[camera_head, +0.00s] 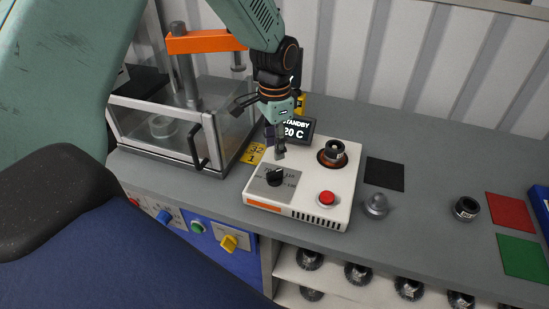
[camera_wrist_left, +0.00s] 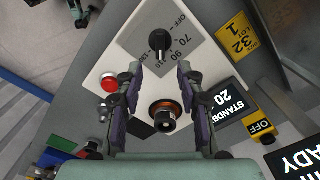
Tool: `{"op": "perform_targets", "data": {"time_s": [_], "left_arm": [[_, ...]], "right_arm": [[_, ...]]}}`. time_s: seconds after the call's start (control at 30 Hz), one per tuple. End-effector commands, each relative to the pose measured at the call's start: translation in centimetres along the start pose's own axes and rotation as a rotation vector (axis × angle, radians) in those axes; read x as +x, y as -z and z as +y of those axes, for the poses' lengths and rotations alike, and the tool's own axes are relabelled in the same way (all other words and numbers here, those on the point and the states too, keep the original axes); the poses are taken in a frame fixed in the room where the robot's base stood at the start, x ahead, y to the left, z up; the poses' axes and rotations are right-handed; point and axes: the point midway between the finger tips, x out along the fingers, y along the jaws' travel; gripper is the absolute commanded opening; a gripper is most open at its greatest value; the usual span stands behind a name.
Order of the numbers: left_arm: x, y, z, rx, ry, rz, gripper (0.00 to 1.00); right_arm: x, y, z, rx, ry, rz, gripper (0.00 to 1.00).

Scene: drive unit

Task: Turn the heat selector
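The heat selector (camera_head: 274,176) is a black knob on a grey dial plate with printed marks, on the front left of a white heater box (camera_head: 312,201). It also shows in the left wrist view (camera_wrist_left: 159,43), near the top middle, with OFF, 70 and 90 beside it. My left gripper (camera_head: 279,153) points down just behind the knob, apart from it. In the left wrist view its two fingers (camera_wrist_left: 160,72) are spread with nothing between the tips, and the knob lies beyond them. My right gripper shows in neither view.
The box carries a red button (camera_head: 327,198) and a round orange-brown well with a black part (camera_head: 333,152). A display (camera_head: 298,129) behind reads STANDBY 20 C. A clear-walled press enclosure (camera_head: 163,134) stands left. A metal dome (camera_head: 376,204) and black ring (camera_head: 466,208) lie right.

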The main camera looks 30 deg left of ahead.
Motion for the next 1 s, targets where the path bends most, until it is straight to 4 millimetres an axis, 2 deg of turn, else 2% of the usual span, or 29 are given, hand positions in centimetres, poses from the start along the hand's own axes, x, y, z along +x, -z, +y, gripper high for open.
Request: {"op": "perform_targets", "data": {"time_s": [0.1, 0.3, 1.0], "left_arm": [[-1.9, 0.0, 0.0, 0.0, 0.001, 0.002, 0.38], [-3.3, 0.0, 0.0, 0.0, 0.0, 0.0, 0.38], [-3.4, 0.0, 0.0, 0.0, 0.0, -0.001, 0.38]], "right_arm": [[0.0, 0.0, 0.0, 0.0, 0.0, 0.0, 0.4], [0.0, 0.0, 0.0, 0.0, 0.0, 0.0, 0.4], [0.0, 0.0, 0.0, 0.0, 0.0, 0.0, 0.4]]}}
